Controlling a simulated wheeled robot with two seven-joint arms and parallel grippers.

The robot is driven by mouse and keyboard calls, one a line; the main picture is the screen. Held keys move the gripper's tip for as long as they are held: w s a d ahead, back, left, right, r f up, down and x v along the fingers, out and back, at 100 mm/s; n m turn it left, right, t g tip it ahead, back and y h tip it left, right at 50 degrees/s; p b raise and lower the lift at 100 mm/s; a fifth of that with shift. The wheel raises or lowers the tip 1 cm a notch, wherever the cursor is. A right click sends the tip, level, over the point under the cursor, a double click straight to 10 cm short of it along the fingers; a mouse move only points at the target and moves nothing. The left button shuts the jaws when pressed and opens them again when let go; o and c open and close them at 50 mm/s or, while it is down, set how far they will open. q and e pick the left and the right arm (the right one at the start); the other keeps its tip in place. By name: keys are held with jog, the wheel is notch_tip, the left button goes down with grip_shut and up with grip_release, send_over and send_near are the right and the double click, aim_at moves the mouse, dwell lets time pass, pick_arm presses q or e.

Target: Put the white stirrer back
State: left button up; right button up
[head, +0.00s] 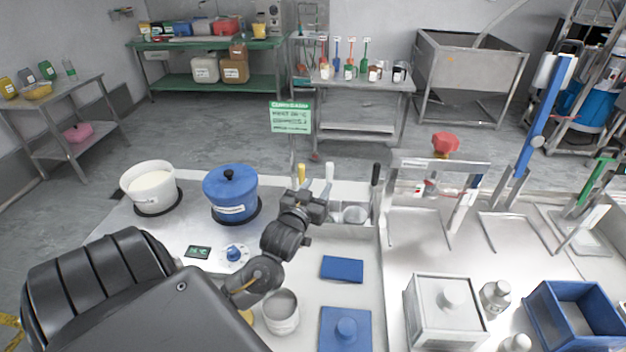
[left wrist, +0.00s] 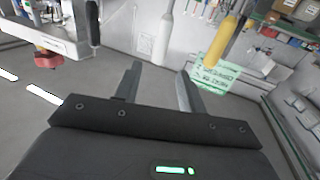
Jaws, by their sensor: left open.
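The white stirrer (head: 330,172) shows as an upright white handle behind my left gripper in the head view. In the left wrist view the white stirrer (left wrist: 163,40) lies just beyond and between the fingertips, apart from them. My left gripper (head: 322,198) is above the back of the counter, to the right of the blue pot. In the left wrist view the left gripper (left wrist: 160,80) has its two fingers apart with nothing between them. The stirrer's lower end is hidden in the head view. My right gripper is not in view.
A yellow handle (head: 302,173) and a black handle (head: 375,174) stand on either side of the white one. A metal pot (head: 355,214) is close by. The blue pot (head: 230,192) and white pot (head: 150,188) stand left. A green sign (head: 290,117) rises behind.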

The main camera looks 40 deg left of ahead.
pick_arm(q)
jog(key=v, duration=0.3)
jog(key=shift+s, duration=0.1)
jog(key=shift+r, duration=0.1)
dwell(0.4)
